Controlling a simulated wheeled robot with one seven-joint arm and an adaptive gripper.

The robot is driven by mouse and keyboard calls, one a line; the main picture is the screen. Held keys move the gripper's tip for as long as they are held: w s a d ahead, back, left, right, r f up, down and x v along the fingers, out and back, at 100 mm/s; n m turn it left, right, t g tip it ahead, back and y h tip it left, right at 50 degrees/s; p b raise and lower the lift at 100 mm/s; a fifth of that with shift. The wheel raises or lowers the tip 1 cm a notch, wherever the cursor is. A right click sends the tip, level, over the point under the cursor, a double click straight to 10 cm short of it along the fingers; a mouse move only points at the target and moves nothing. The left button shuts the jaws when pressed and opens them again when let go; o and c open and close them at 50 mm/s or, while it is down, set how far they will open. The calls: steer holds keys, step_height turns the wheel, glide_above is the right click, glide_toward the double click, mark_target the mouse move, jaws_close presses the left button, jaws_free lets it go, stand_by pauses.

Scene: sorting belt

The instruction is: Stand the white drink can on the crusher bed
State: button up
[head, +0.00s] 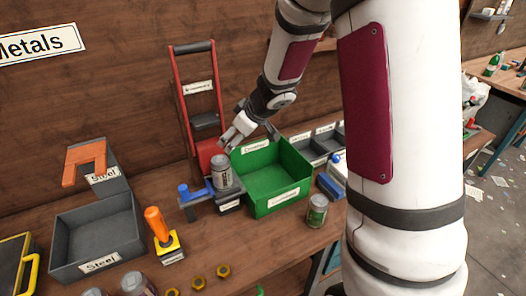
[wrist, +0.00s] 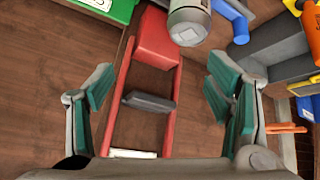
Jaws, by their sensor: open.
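A pale silver-white can (head: 222,171) with a darker label stands upright on the grey crusher bed (head: 226,199), beside a blue lever. I take it for the white drink can. Its pale end (wrist: 188,24) shows at the top of the wrist view, outside the fingers. My gripper (head: 229,146) is above and behind the can, near the red crusher frame. In the wrist view the fingers (wrist: 164,92) are wide apart with nothing held between them. The red frame (wrist: 152,100) shows beyond the gap. The bed under the can is partly hidden.
A green bin (head: 280,205) stands right of the crusher, with a green-and-silver can (head: 317,211) before it. A grey Steel bin (head: 95,232) and an orange-handled joystick (head: 158,226) stand left. More cans (head: 136,284) and brass nuts (head: 198,283) lie near the front.

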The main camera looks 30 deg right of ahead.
steer(key=s+d+r+m+t+h, duration=0.1)
steer(key=s+d+r+m+h, duration=0.15)
steer(key=s+r, duration=0.45)
steer(key=s+d+r+m+t+h, duration=0.1)
steer(key=s+d+r+m+h, duration=0.15)
steer(key=r, duration=0.85)
steer(key=s+a+g+y, duration=0.1)
steer(key=s+a, duration=0.2)
steer(key=s, duration=0.4)
steer(key=s+a+g+y, duration=0.1)
steer(key=s+a, duration=0.2)
steer(key=s, duration=0.4)
steer(key=s+a+m+g, duration=0.1)
steer(key=s+a, duration=0.3)
steer(key=s, duration=0.4)
steer(key=shift+y, duration=0.4)
steer(key=shift+o, duration=0.2)
steer(key=shift+w+f, duration=0.1)
